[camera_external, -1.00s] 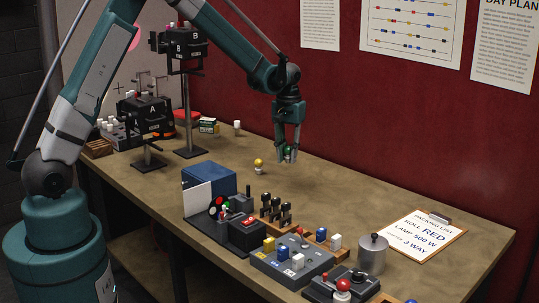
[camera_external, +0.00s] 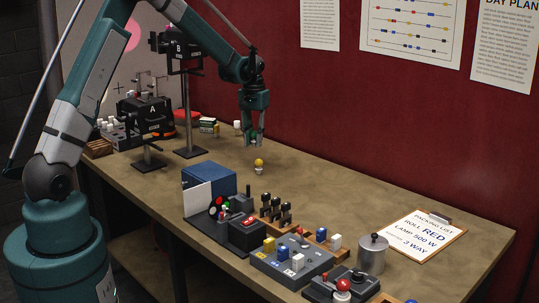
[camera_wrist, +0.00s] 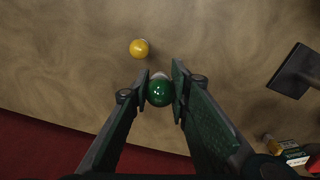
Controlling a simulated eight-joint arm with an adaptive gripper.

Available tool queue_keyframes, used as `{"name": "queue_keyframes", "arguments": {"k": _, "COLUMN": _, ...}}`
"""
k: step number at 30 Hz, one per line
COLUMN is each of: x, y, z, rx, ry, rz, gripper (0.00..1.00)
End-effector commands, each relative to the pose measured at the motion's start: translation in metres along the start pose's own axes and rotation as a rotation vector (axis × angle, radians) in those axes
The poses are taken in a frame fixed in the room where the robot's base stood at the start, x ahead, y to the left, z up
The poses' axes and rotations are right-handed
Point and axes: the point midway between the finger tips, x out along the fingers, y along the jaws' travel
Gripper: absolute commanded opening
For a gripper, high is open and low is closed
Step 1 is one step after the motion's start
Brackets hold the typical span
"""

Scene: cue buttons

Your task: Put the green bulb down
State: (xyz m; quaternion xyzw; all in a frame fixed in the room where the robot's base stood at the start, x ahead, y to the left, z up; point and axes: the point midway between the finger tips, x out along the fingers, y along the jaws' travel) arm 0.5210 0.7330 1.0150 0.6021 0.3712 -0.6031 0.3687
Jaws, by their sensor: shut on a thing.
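The green bulb (camera_wrist: 160,90) sits between the two fingers of my gripper (camera_wrist: 159,95) in the wrist view. The fingers are shut on it. In the external view my gripper (camera_external: 253,139) points down over the far middle part of the table, and the green bulb is hard to make out between its fingers. A yellow bulb (camera_external: 259,163) with a white base stands on the table, nearer the front than my gripper. It also shows in the wrist view (camera_wrist: 140,48), up and left of the green bulb and apart from it.
Camera stands (camera_external: 187,110) and a small box (camera_external: 208,126) stand to the left, with a white bulb (camera_external: 237,125) near the wall. A blue box (camera_external: 209,178), control panels (camera_external: 290,262) and a clipboard (camera_external: 424,232) lie toward the front and right. The table between is clear.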

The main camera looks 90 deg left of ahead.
Motion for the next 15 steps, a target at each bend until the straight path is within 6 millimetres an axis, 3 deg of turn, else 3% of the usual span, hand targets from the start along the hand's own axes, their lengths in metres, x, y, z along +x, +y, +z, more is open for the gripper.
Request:
{"name": "queue_keyframes", "arguments": {"k": 1, "x": 0.001, "y": -0.018, "z": -0.004, "rx": -0.005, "ry": 0.0, "rz": 0.0, "gripper": 0.11}}
{"name": "queue_keyframes", "arguments": {"k": 6, "x": 0.001, "y": -0.067, "z": -0.015, "rx": -0.004, "ry": 0.0, "rz": -0.001, "gripper": 0.11}}
{"name": "queue_keyframes", "arguments": {"k": 15, "x": 0.0, "y": -0.124, "z": -0.025, "rx": -0.002, "ry": 0.0, "rz": -0.002, "gripper": 0.11}}
